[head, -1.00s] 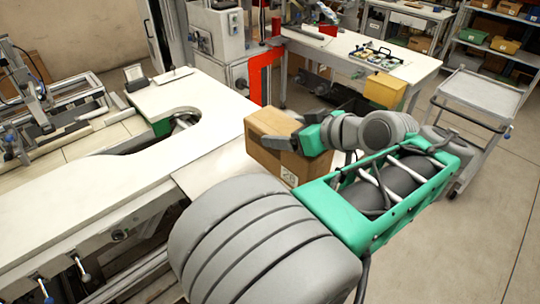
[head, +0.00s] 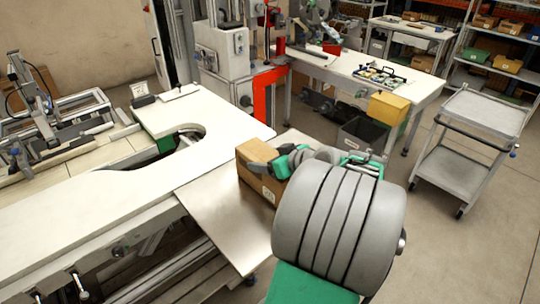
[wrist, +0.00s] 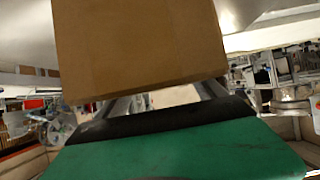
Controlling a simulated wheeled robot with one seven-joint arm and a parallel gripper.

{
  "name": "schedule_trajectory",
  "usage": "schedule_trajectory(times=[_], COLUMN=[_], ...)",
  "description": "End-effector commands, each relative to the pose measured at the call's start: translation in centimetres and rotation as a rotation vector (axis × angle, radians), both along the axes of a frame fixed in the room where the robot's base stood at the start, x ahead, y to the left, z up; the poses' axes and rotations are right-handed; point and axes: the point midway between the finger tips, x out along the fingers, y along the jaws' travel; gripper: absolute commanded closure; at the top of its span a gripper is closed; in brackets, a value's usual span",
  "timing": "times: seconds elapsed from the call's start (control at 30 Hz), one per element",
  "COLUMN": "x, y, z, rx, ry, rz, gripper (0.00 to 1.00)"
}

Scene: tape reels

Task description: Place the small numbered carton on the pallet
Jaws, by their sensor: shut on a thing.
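The small numbered carton (head: 257,177) is a brown box with a white printed label on its lower front, seen in the head view just right of the metal plate at the table's end. My gripper (head: 290,162) is shut on it from the right, and my arm hides part of its right side. In the wrist view the carton (wrist: 140,45) fills the upper middle, close in front of the green gripper body. The fingertips are mostly hidden there. I cannot make out a pallet in either view.
A white worktable (head: 90,205) with a rounded cutout and a bare metal plate (head: 225,220) lies left of the carton. A second bench (head: 345,75) stands behind, with a yellow bin (head: 388,108) at its edge. A grey cart (head: 465,155) stands right, with open floor around it.

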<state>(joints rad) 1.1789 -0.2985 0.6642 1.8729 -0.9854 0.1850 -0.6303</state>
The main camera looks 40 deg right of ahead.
Motion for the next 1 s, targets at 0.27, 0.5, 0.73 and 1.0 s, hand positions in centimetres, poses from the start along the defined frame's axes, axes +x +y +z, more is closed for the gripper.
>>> schedule_trajectory(times=[0.27,0.5,0.73,1.0], x=[0.0,0.0,0.0,-1.8], y=[0.0,0.0,0.0,-0.3], z=[-0.1,-0.3,-0.2,0.9], rx=[-0.004,-0.001,-0.001,-0.003], ry=[-0.003,-0.001,-0.001,-0.002], rz=[0.0,0.0,0.0,-0.006], gripper=[0.93,0.06,0.0,0.0])
